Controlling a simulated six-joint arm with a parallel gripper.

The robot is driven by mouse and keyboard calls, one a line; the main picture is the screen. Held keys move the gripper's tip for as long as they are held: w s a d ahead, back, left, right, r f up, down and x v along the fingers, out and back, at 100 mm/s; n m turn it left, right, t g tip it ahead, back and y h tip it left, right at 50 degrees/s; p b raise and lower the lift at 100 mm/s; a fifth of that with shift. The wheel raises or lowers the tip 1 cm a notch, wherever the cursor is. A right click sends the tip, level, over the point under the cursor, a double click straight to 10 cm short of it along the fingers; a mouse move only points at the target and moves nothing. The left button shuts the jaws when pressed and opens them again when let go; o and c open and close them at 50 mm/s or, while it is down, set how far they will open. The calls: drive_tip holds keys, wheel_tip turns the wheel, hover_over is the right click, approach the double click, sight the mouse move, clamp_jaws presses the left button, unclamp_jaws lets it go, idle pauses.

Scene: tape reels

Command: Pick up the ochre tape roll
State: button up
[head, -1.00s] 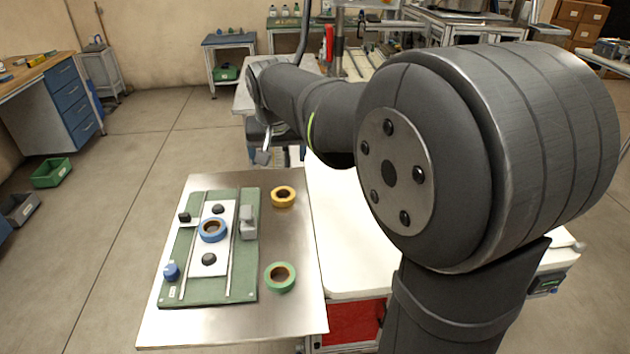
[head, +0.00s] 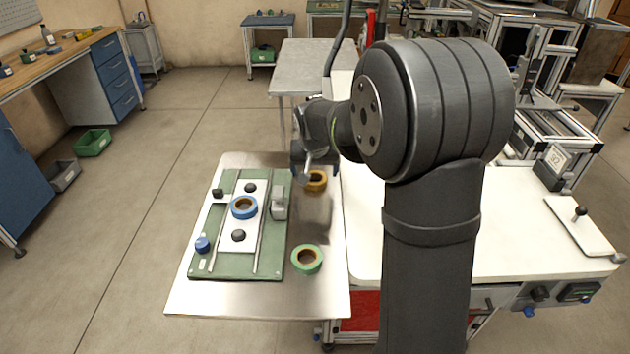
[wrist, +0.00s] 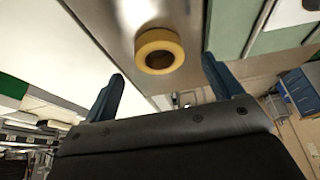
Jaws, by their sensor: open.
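The ochre tape roll (head: 316,183) lies flat near the far right edge of the metal table, partly hidden behind my gripper in the head view. In the wrist view the roll (wrist: 160,42) is ahead of the jaws, between the lines of the two fingers and apart from both. My gripper (wrist: 162,90) is open and empty, with its blue-grey fingers spread wide. In the head view my gripper (head: 305,165) hangs close to the roll, just over its far left side.
A green fixture board (head: 222,267) with a blue tape roll (head: 244,200) and a grey block (head: 279,202) stands left of the ochre roll. A green tape roll (head: 318,259) lies nearer on the metal table (head: 240,302). A white bench (head: 365,240) adjoins on the right.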

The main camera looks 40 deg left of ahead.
sight(315, 175)
drive_tip(key=x, duration=0.3)
drive_tip(key=shift+w+a+f, duration=0.1)
drive_tip(key=shift+w+f, duration=0.1)
drive_tip(key=shift+f, duration=0.15)
drive_tip(key=shift+c, duration=0.5)
drive_tip(key=c, duration=1)
drive_tip(key=shift+r, duration=0.1)
